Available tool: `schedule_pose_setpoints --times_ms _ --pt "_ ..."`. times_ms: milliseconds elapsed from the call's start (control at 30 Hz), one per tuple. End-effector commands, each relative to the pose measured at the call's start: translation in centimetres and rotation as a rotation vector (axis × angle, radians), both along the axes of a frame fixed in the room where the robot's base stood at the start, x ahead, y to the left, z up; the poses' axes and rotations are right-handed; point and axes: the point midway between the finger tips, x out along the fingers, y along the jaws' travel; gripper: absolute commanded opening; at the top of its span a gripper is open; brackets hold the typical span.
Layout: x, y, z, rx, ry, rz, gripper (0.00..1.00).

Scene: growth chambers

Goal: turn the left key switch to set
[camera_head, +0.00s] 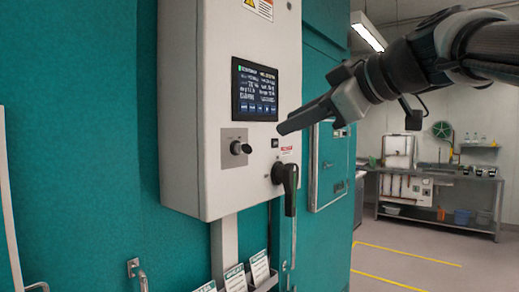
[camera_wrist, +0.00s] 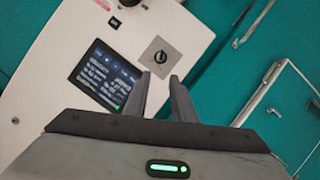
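A key switch (camera_head: 240,147) with a black knob sits on a square grey plate on the front of the white control box (camera_head: 190,110), below the screen. In the wrist view the key switch (camera_wrist: 160,57) lies just beyond my fingertips, roughly in line with the gap between them. My gripper (camera_head: 284,128) is in front of the box, to the right of and a little above the key switch, apart from it. In the wrist view the two fingers of my gripper (camera_wrist: 160,77) stand apart with nothing between them. The switch's markings are too small to read.
A lit screen (camera_head: 255,90) is above the switch. A black rotary handle (camera_head: 288,185) hangs at the box's lower right. Teal chamber walls surround the box, with a long door handle (camera_wrist: 257,95) in the wrist view. A sink bench (camera_head: 440,175) stands far right.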

Motion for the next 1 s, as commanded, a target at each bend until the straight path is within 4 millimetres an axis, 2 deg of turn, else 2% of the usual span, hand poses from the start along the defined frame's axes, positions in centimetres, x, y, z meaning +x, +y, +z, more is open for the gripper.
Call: schedule_pose_setpoints --times_ms 600,800,1000 --pt "9.2 8.0 -4.3 0.002 0.006 0.001 0.24" --pt "10.8 9.3 -5.0 0.001 0.004 0.000 0.24" --pt "11.3 9.7 -5.3 0.001 0.003 -0.001 0.24"
